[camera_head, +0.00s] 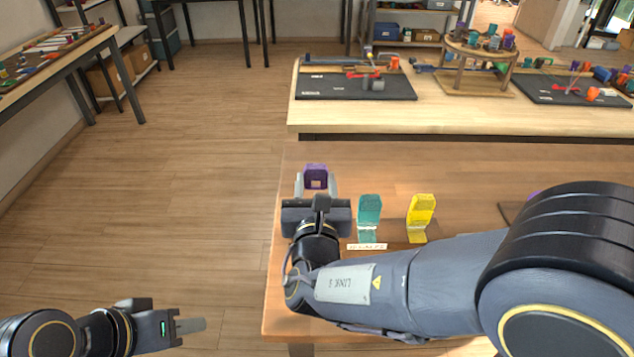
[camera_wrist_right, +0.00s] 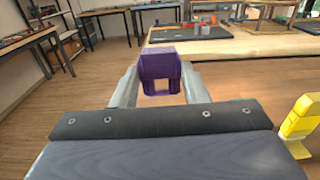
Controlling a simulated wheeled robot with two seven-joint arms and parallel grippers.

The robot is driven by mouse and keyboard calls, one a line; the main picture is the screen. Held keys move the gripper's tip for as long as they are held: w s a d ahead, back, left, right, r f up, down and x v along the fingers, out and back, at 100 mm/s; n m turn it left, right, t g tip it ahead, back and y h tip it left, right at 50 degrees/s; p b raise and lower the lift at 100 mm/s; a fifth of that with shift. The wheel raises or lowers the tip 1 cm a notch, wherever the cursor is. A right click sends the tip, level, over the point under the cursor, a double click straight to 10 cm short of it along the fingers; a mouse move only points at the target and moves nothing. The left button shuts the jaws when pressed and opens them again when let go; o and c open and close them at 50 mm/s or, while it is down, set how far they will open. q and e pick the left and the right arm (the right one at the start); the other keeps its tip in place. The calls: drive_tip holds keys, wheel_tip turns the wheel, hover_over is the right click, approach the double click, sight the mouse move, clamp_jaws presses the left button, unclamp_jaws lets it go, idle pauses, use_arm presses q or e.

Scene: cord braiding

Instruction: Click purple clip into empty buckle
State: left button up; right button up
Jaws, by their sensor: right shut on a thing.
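The purple clip (camera_head: 316,171) is a blocky piece with a square opening, held at the table's left side. My right gripper (camera_head: 317,184) is shut on it, one finger on each side. The clip (camera_wrist_right: 160,62) also shows between the fingers in the right wrist view, facing out over the floor. A teal piece (camera_head: 369,212) and a yellow piece (camera_head: 421,212) stand upright to the right of my right gripper. I cannot tell which thing is the empty buckle. My left gripper (camera_head: 192,326) is low at the left, off the table; its finger gap does not show.
A small white label (camera_head: 367,246) lies in front of the teal piece. A purple bit (camera_head: 533,196) and a dark mat edge (camera_head: 507,210) are mostly hidden by my right arm. Another workbench (camera_head: 450,118) with mats and a round stand is behind. The near table's back stretch is clear.

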drive_tip(key=shift+f+b, duration=1.85)
drive_tip(key=shift+f, duration=0.4)
drive_tip(key=shift+s, duration=0.1)
drive_tip(key=shift+o, duration=1.2)
drive_tip(key=c, duration=0.4)
drive_tip(key=shift+o, duration=0.2)
drive_tip(key=shift+f+b, duration=1.8)
drive_tip(key=shift+f, duration=0.05)
